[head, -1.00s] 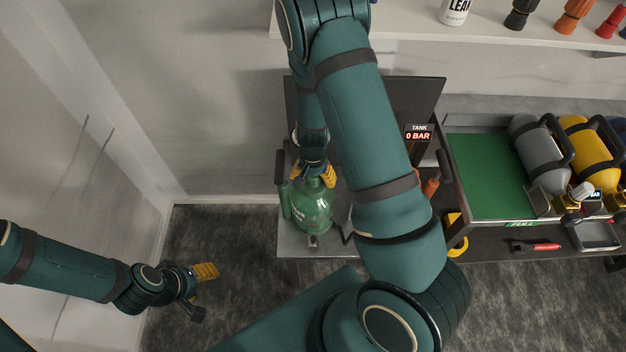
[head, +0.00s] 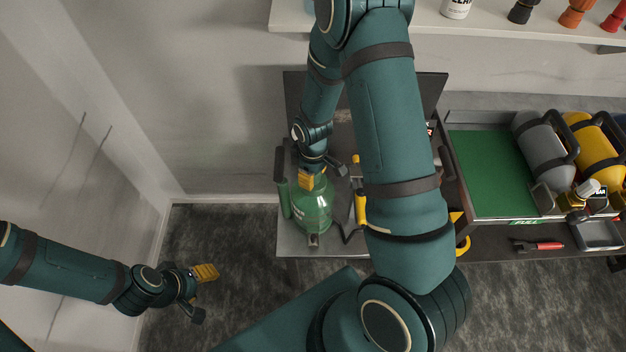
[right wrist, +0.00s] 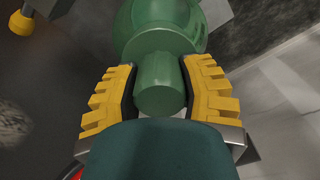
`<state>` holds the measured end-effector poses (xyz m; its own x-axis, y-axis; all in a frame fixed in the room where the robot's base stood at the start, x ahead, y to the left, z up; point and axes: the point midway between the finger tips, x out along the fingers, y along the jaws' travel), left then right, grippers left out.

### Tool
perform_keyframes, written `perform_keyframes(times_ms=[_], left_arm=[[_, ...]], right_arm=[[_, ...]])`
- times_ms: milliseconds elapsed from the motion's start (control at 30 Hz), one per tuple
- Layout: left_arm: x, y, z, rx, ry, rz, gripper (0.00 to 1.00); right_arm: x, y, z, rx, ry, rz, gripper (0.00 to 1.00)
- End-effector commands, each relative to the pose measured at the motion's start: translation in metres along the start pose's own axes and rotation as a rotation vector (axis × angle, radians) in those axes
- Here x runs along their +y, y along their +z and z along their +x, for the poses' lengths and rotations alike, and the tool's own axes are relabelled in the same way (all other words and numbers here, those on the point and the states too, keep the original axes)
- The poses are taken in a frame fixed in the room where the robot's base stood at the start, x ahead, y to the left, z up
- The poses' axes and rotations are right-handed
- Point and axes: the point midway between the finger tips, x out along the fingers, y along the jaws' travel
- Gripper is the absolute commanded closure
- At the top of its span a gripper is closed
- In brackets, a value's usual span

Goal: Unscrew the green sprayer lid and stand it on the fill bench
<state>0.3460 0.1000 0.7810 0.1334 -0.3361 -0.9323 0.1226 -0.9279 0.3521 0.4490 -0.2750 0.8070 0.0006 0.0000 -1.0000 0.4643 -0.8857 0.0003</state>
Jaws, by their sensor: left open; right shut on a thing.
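The green sprayer (head: 313,213) stands on a grey bench top (head: 290,238), near its left end. Its lid (right wrist: 160,85) is a green cylinder, seen in the right wrist view between two yellow finger pads. My right gripper (head: 308,180) is at the top of the sprayer and shut on the lid; in the head view the gripper hides the lid. The lid appears in line with the sprayer body; I cannot tell how far it is unscrewed. My left gripper (head: 203,292) is open and empty, over the floor at the left.
A yellow-handled item (head: 360,206) stands right of the sprayer, partly behind my right arm. Further right are a green mat (head: 490,172), grey cylinder (head: 540,150), yellow cylinder (head: 597,157) and red-handled tool (head: 548,246). A white shelf (head: 480,28) with bottles runs above.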

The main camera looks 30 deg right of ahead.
Motion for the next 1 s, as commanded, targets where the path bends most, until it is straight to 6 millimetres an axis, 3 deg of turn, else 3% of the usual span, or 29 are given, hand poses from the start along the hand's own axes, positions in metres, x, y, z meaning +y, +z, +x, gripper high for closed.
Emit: perform_keyframes(times_ms=[433,600,800,833,900,933,1000], left_arm=[[0.004,-0.001,-0.012,0.0,0.0,0.0,0.48],[0.006,-0.001,-0.015,0.0,0.0,0.0,0.48],[0.005,-0.001,-0.014,0.0,0.0,0.0,0.48],[0.005,-0.001,-0.014,0.0,0.0,0.0,0.48],[0.005,-0.001,-0.014,0.0,0.0,0.0,0.48],[0.005,-0.001,-0.014,0.0,0.0,0.0,0.48],[0.005,-0.001,-0.014,0.0,0.0,0.0,0.48]], right_arm=[[0.0,0.001,-0.003,0.0,-0.002,-0.962,1.0],[0.0,0.0,-0.002,0.0,-0.001,-1.114,1.0],[0.0,0.0,-0.001,-0.001,0.0,-1.119,1.0],[0.0,0.0,-0.001,-0.001,0.0,-1.119,0.51],[0.0,0.0,-0.001,-0.001,0.0,-1.118,0.26],[0.0,0.0,-0.001,-0.001,0.0,-1.117,0.2],[0.0,0.0,-0.001,0.0,0.0,-1.116,0.2]])
